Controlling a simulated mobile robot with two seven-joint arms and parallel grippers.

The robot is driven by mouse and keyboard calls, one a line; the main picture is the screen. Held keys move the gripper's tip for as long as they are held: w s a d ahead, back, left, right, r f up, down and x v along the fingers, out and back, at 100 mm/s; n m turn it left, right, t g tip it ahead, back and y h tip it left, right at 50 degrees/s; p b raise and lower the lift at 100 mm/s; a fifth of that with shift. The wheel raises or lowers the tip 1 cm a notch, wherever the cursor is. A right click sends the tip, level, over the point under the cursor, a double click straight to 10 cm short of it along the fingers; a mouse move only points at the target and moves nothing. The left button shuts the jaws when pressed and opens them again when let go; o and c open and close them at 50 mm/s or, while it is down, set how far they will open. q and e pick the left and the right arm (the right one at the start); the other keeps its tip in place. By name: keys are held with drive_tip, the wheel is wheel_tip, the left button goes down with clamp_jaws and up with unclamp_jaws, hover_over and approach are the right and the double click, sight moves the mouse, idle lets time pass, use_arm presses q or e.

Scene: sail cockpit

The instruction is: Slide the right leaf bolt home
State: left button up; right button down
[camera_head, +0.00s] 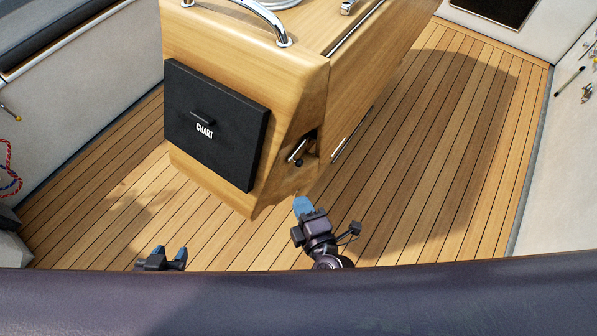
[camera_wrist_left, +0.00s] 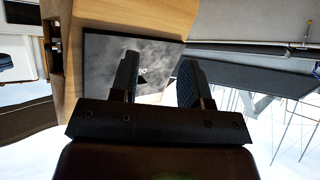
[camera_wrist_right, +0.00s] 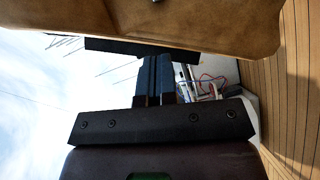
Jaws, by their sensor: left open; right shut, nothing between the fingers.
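A silver rod-like bolt (camera_head: 297,150) with a small black knob (camera_head: 299,163) shows in a dark notch at the near end of the wooden pedestal (camera_head: 285,180). How far it is slid cannot be told. My right gripper (camera_head: 302,203) is shut and empty, just below the pedestal's near corner and apart from the bolt. In the right wrist view its closed fingers (camera_wrist_right: 158,62) point towards the underside of the wood. My left gripper (camera_head: 170,252) is open and empty, lower left, away from the bolt; the left wrist view shows its parted fingers (camera_wrist_left: 157,80).
A black CHART panel (camera_head: 217,125) covers the pedestal's left face. A curved chrome rail (camera_head: 262,18) is on top. A silver strip (camera_head: 341,148) runs along the pedestal's right side. Slatted deck floor (camera_head: 440,150) is clear to the right.

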sight(302, 146)
drive_tip(key=w, duration=0.3)
drive_tip(key=w+f+b, duration=0.1)
drive_tip(key=w, duration=0.2)
drive_tip(key=w+b, duration=0.1)
drive_tip(key=w, duration=0.2)
drive_tip(key=shift+a+f, duration=0.35)
drive_tip(key=shift+a, duration=0.05)
drive_tip(key=shift+w+d, duration=0.15)
drive_tip(key=shift+w, duration=0.1)
drive_tip(key=w+d, duration=0.2)
drive_tip(key=w, duration=0.1)
drive_tip(key=shift+w+d+r+p, duration=0.1)
drive_tip(key=shift+w+d+p, duration=0.15)
drive_tip(key=shift+p, duration=0.15)
drive_tip(key=shift+w+d, duration=0.15)
drive_tip(key=shift+d, duration=0.05)
